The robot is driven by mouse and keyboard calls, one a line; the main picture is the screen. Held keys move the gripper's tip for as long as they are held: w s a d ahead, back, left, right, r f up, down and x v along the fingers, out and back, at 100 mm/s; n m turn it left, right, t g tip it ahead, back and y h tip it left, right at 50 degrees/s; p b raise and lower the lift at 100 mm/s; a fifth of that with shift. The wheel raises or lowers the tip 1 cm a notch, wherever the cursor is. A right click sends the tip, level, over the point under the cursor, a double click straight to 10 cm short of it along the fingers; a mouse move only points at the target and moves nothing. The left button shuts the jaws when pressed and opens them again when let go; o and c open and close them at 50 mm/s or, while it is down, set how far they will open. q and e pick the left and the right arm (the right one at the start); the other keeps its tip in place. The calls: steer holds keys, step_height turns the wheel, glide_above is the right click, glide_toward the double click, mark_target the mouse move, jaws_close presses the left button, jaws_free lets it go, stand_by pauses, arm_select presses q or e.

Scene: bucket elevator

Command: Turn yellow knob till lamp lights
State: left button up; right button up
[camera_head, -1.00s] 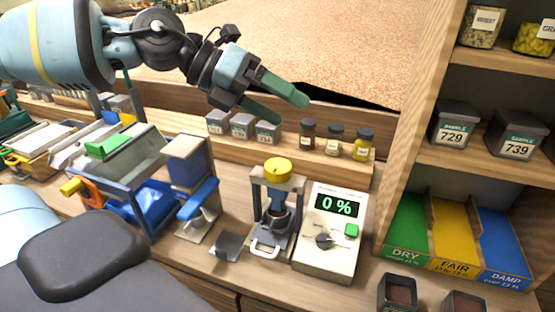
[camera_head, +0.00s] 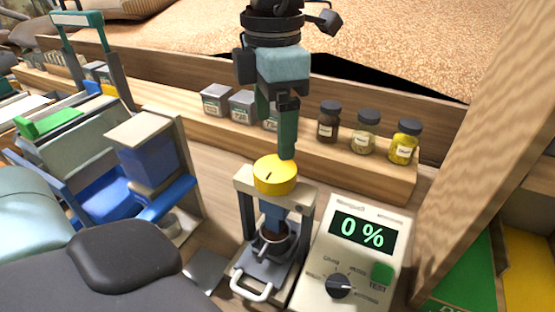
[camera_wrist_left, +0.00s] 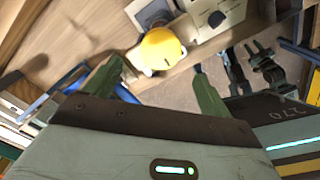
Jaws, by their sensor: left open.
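The yellow knob (camera_head: 275,175) is a round cap with a dark mark, on top of a small grey press (camera_head: 245,200). My left gripper (camera_head: 286,150) points down at the knob's upper right edge; whether it touches cannot be told. In the left wrist view the two green fingers (camera_wrist_left: 160,82) are apart, with the yellow knob (camera_wrist_left: 160,48) ahead of the gap between them, and nothing is held. The meter (camera_head: 345,255) beside the press reads 0 % and has a dark dial and a green button. I cannot make out a lit lamp. My right gripper does not show.
Several jars (camera_head: 366,132) and grey sample tins (camera_head: 215,100) stand on the wooden ledge behind the press. A blue and grey machine (camera_head: 150,160) stands to the left. A wooden shelf post (camera_head: 475,150) rises at the right. A bin of grain lies behind.

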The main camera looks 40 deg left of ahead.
mark_target(273, 168)
arm_select(q)
steer(key=shift+s+f, duration=0.1)
steer(key=shift+f, duration=3.8)
steer(key=c, duration=1)
